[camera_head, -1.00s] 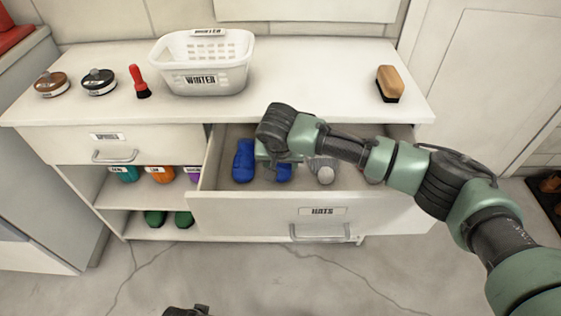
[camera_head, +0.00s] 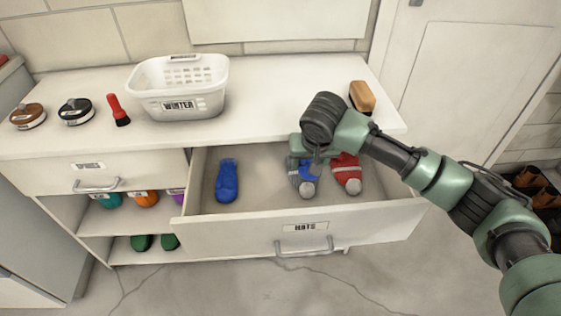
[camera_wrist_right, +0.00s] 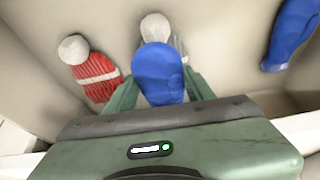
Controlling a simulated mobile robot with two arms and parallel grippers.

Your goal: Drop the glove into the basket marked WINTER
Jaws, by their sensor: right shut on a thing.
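The white WINTER basket (camera_head: 215,104) stands on the cabinet top, its label facing front. My right gripper (camera_head: 309,168) is shut on a blue glove (camera_head: 307,186), over the right half of the open HATS drawer (camera_head: 255,229). In the right wrist view the held glove (camera_wrist_right: 158,72) sits between the green fingertips (camera_wrist_right: 160,92) and partly covers a grey hat (camera_wrist_right: 155,28). A second blue glove (camera_head: 227,181) lies alone at the drawer's left; it also shows in the right wrist view (camera_wrist_right: 291,34). My left gripper is out of view.
A red hat (camera_head: 346,174) lies in the drawer beside the grey one. A brush (camera_head: 362,97) stands at the right of the cabinet top. A red brush (camera_head: 118,110) and two round tins stand left of the basket. The top between basket and brush is clear.

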